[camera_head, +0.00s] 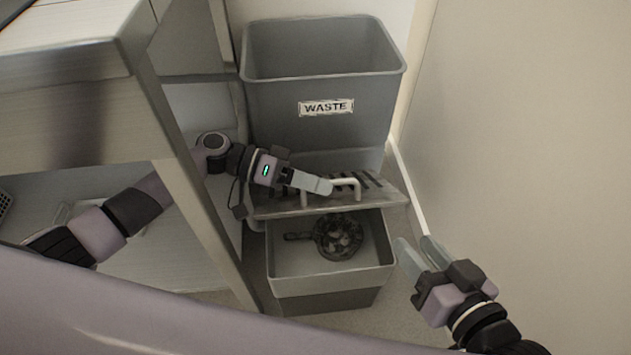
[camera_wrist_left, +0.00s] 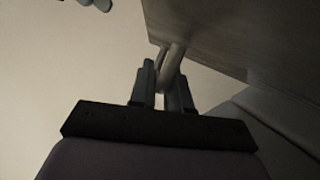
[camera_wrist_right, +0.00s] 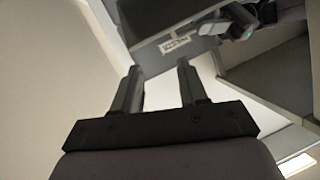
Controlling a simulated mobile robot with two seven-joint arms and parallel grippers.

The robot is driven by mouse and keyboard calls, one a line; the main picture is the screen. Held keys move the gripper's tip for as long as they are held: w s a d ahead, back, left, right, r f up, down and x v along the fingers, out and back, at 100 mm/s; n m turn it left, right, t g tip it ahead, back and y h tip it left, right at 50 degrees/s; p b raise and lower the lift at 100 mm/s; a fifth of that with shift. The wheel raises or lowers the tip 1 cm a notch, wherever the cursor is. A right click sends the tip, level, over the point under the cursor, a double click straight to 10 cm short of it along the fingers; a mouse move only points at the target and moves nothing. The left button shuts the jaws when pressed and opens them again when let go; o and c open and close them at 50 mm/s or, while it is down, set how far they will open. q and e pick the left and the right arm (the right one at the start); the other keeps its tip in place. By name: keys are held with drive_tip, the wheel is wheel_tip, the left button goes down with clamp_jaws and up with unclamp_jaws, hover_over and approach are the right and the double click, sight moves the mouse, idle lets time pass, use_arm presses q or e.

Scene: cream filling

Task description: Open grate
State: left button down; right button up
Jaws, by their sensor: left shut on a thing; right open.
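The grate (camera_head: 385,192) is a grey slotted panel above a low grey bin, below the waste bin. It looks tilted, with the open bin showing in front of it. My left gripper (camera_head: 326,187) is shut on the grate's pale bar handle (camera_head: 346,182). In the left wrist view the handle (camera_wrist_left: 174,58) shows between the fingers, against the panel's plain underside or face. My right gripper (camera_head: 420,250) is open and empty, to the right of the low bin. In the right wrist view its two fingers (camera_wrist_right: 159,85) stand apart with nothing between them.
The low bin (camera_head: 325,283) holds a dark round thing with a handle (camera_head: 338,236). A tall grey bin marked WASTE (camera_head: 280,112) stands behind. A wooden counter (camera_head: 60,110) and its leg flank my left arm. A plain wall (camera_head: 530,130) closes the right side.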

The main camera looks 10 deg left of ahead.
use_arm(q)
drive_tip(key=shift+w+a+r, duration=0.1)
drive_tip(key=shift+w+r, duration=0.1)
drive_tip(key=shift+w, duration=0.15)
drive_tip(key=w+a+r+n+h+b, duration=0.1)
drive_tip(key=w+a+r+n+b, duration=0.1)
drive_tip(key=w+r+b, duration=0.3)
drive_tip(key=w+a, duration=0.1)
drive_tip(key=w, duration=0.3)
drive_tip(key=shift+w+r+g, duration=0.15)
drive_tip(key=shift+g, duration=0.25)
use_arm(e)
drive_tip(key=d+t, duration=0.1)
drive_tip(key=s+d+n+t+h, duration=0.1)
drive_tip(key=d, duration=0.1)
drive_tip(key=shift+r+n, duration=0.1)
drive_tip(key=shift+n, duration=0.2)
use_arm(q)
drive_tip(key=shift+a, duration=0.1)
drive_tip(key=c, duration=1.2)
unclamp_jaws()
drive_tip(key=shift+o, duration=0.2)
